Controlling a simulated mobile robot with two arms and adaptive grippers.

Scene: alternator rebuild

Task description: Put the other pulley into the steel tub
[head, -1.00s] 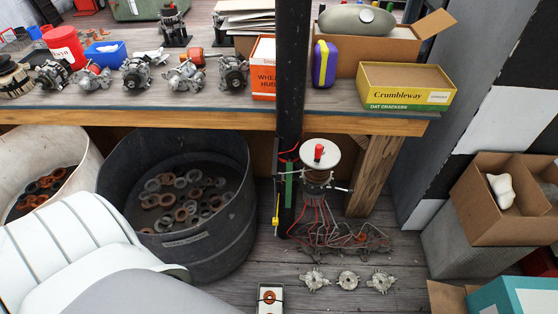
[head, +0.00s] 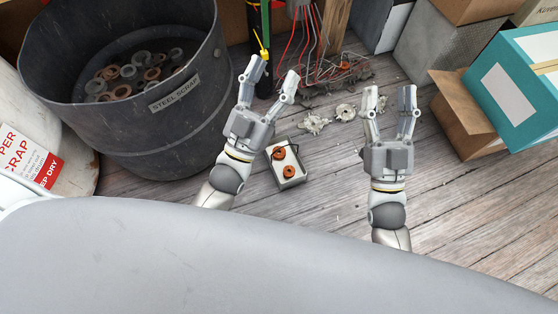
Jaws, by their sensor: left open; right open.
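The dark grey steel tub (head: 120,125), labelled STEEL SCRAP, stands on the floor at the upper left with grey and copper-brown rings inside. I cannot pick out a pulley for certain. A small pale tray (head: 299,178) on the floor holds two copper-brown round parts (head: 279,153). Several grey metal parts lie beyond it, among them a round one (head: 345,112) and a lugged one (head: 315,122). My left gripper (head: 273,74) is open and empty, right of the tub and beyond the tray. My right gripper (head: 389,97) is open and empty, right of the round part.
A white paper-scrap bin (head: 30,135) stands left of the tub. Red and grey wires (head: 310,50) hang down at the top middle. A teal box (head: 515,85) and cardboard boxes (head: 465,115) stand at the right. The plank floor at the lower right is clear.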

